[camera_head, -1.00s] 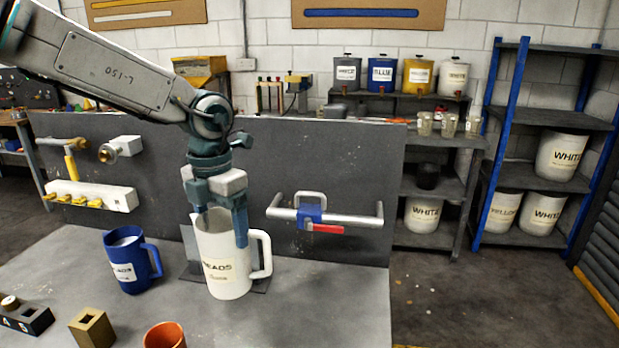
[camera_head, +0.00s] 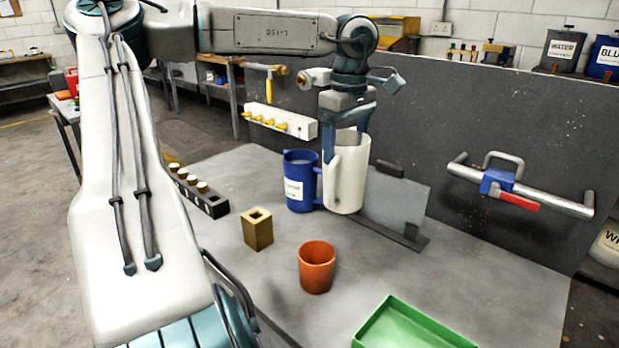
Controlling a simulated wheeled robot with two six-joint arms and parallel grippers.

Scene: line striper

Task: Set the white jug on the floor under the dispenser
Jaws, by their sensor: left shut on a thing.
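The white jug (camera_head: 347,178) is upright over the grey bench, just right of the blue jug (camera_head: 298,186). Its handle points left, against or in front of the blue jug's handle. My left gripper (camera_head: 346,138) comes from above and is shut on the white jug near its rim. I cannot tell whether the jug's base touches the bench. A drum labelled WATER (camera_head: 563,50) and a blue drum (camera_head: 609,58) show at the upper right; which one is the dispenser is unclear. The floor below them is out of view. My right gripper is not in view.
A grey upright plate (camera_head: 395,200), an orange cup (camera_head: 317,268), a brass block (camera_head: 257,229) and a green tray (camera_head: 405,330) are on the bench. A dark panel (camera_head: 430,120) with a pipe and red-handled valve (camera_head: 515,200) stands behind. Open floor (camera_head: 30,200) shows at left.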

